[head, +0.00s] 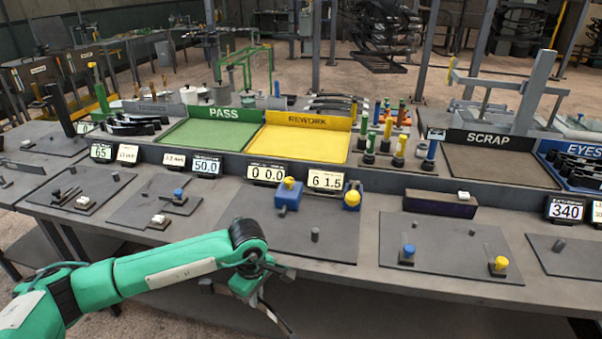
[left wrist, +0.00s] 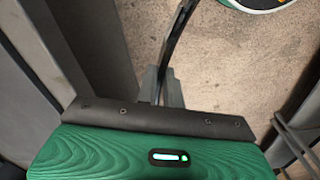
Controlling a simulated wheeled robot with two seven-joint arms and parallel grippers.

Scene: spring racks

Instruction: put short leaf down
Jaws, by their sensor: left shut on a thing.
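My left gripper (head: 262,302) hangs in front of the bench's near edge, pointing down, beyond the green arm. In the left wrist view its fingers (left wrist: 161,86) are shut on a thin, dark, slightly curved leaf (left wrist: 178,38). The leaf's lower part (head: 277,319) also shows below the gripper in the head view, tilted and clear of the bench top. I cannot tell its full length. The green PASS tray (head: 207,135), yellow REWORK tray (head: 300,144) and brown SCRAP tray (head: 496,172) are empty at the back of the bench. My right gripper is not in view.
Dark mats with small fixtures and blue or yellow knobs cover the bench front, including the middle mat (head: 260,235). Number displays (head: 267,174) stand behind them. Dark leaves (head: 130,124) lie left of PASS. Colored posts (head: 388,135) stand right of REWORK.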

